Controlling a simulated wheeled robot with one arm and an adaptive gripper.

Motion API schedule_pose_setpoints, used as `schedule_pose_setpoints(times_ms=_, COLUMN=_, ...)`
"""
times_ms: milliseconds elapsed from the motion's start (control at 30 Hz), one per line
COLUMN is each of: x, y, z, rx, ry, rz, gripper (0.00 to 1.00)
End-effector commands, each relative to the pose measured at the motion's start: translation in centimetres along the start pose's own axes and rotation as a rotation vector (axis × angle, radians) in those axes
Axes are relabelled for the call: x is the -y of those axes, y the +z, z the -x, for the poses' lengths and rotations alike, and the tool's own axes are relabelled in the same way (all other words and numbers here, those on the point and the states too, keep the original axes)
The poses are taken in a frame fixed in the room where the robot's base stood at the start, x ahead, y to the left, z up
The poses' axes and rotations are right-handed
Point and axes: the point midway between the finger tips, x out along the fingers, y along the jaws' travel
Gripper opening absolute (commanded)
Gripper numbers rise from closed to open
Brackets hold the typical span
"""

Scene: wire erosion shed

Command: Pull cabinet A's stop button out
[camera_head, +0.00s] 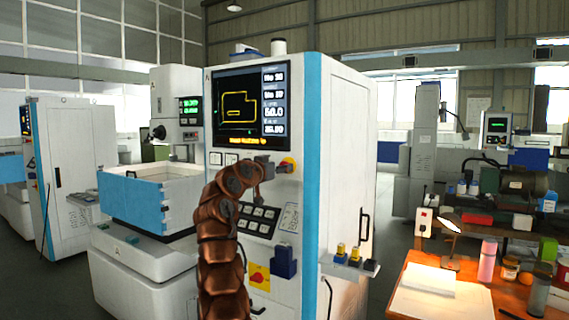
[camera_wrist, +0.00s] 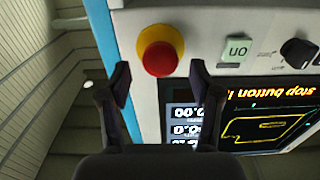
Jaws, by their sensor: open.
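Cabinet A (camera_head: 341,150) is a tall white cabinet with a blue front edge and a dark screen (camera_head: 250,105) on its panel. Its stop button (camera_wrist: 162,57) is a red round head on a yellow collar, below the screen's right side; part of it shows in the head view (camera_head: 289,165). My gripper (camera_head: 268,166) is at the panel, just left of the button in the head view. In the wrist view my gripper (camera_wrist: 160,76) is open and empty, with its fingertips on either side of the button's lower edge. I cannot tell whether they touch it.
Several black keys (camera_head: 260,214), a red-and-yellow switch (camera_head: 259,277) and a dark blue box (camera_head: 284,262) sit lower on the panel. A small shelf (camera_head: 350,265) juts from the cabinet's right side. A lit workbench (camera_head: 410,270) stands at the right. A blue-sided tank (camera_head: 135,203) is at left.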

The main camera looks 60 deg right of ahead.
Motion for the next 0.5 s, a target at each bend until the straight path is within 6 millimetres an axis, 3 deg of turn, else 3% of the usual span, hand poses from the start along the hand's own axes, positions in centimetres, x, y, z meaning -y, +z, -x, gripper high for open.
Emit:
schedule_pose_setpoints(times_ms=200, x=0.0, y=-0.4, z=-2.2, rx=-0.001, ry=0.000, rz=0.001, gripper=0.64)
schedule_pose_setpoints(times_ms=500, x=0.0, y=-0.1, z=-3.5, rx=0.000, ry=-0.001, rz=0.001, gripper=0.64)
